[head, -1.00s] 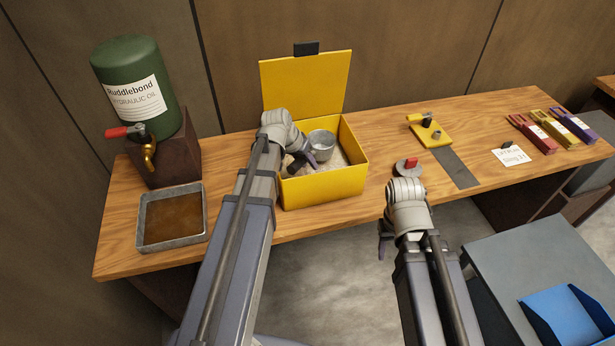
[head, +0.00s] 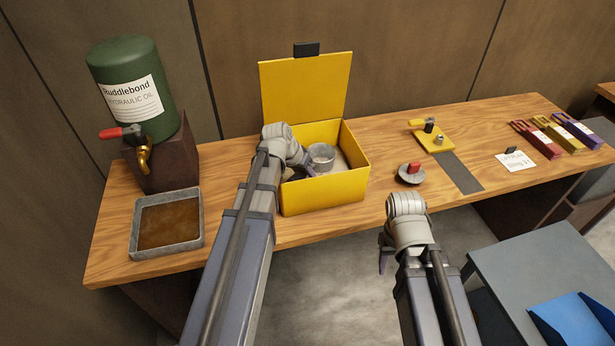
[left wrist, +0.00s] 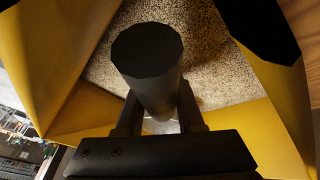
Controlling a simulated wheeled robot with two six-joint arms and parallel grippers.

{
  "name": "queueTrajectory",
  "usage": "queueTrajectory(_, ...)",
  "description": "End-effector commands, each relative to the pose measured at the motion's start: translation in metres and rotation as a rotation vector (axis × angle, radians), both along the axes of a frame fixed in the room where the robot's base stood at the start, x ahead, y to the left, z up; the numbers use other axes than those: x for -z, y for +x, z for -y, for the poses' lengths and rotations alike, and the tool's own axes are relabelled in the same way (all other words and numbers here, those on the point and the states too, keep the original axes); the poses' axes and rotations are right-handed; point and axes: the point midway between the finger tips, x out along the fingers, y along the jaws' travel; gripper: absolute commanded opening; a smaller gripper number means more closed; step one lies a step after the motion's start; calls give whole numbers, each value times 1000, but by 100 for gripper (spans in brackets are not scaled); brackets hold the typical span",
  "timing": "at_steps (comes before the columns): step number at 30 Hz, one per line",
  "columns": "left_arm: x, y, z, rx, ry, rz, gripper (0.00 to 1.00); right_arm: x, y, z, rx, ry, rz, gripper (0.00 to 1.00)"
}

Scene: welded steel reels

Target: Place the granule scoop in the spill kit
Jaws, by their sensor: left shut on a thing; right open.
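The spill kit (head: 325,193) is an open yellow box on the bench, its lid (head: 305,88) standing up at the back. The granule scoop (head: 321,157) shows as a grey metal cup inside the box. Its dark round handle (left wrist: 147,55) fills the middle of the left wrist view, above speckled granules (left wrist: 205,75). My left gripper (head: 306,171) is inside the box opening, shut on the scoop's handle; the front wall and my wrist partly hide it. I cannot tell whether the scoop touches the granules. My right gripper (head: 386,262) is open in front of the bench, largely hidden by its arm.
An oil drum (head: 130,85) with a tap stands at the left above a metal tray of brown oil (head: 190,243). Right of the box are a red-topped round piece (head: 411,174), a yellow fixture (head: 434,138) and coloured tags (head: 562,136). Bench space beside the box is clear.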

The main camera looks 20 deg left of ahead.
Motion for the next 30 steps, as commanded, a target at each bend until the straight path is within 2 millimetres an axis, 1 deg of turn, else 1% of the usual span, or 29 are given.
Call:
queueTrajectory(1,5,-1,1,1,0,2,0,5,0,0,0,0,0,50)
queueTrajectory(8,10,-4,2,1,-1,3,0,10,0,0,0,0,0,50)
queueTrajectory(9,10,-4,2,1,-1,2,38,11,0,0,0,0,0,50)
queueTrajectory(17,13,-8,4,1,-2,3,67,13,0,0,0,0,0,50)
queueTrajectory(25,13,-11,6,2,-5,1,67,13,0,0,0,0,0,50)
queueTrajectory(30,7,-13,7,1,-6,-1,67,7,0,0,0,0,0,50)
